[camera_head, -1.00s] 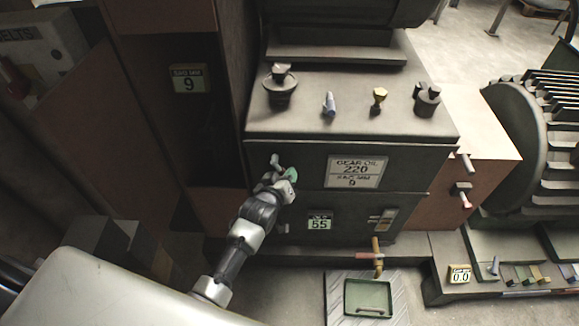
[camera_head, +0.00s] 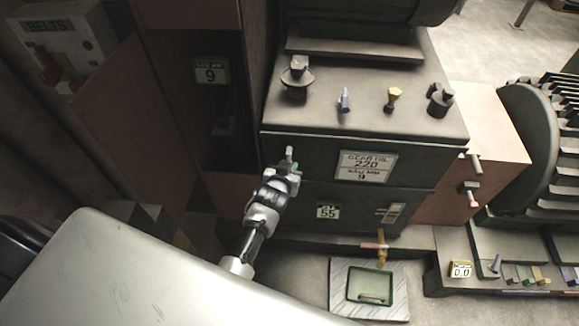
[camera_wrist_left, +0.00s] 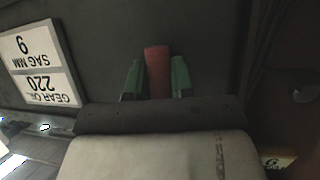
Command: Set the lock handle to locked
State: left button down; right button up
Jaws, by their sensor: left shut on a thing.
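My left gripper (camera_head: 287,165) is at the left end of the dark gearbox's front face. In the head view, a pale upright piece of a handle (camera_head: 289,153) shows just above the gripper; the rest is hidden behind the gripper. I cannot tell from these frames whether it is set to locked. My right gripper is not in view.
A yellow-and-red tap (camera_head: 380,247) hangs over a green tray (camera_head: 371,287).

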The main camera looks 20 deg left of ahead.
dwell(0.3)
pick_arm(q)
jog(key=c, duration=1)
grip_release()
jog(key=p+v, duration=0.1)
jog(key=v, duration=1)
jog(key=shift+w, duration=0.1)
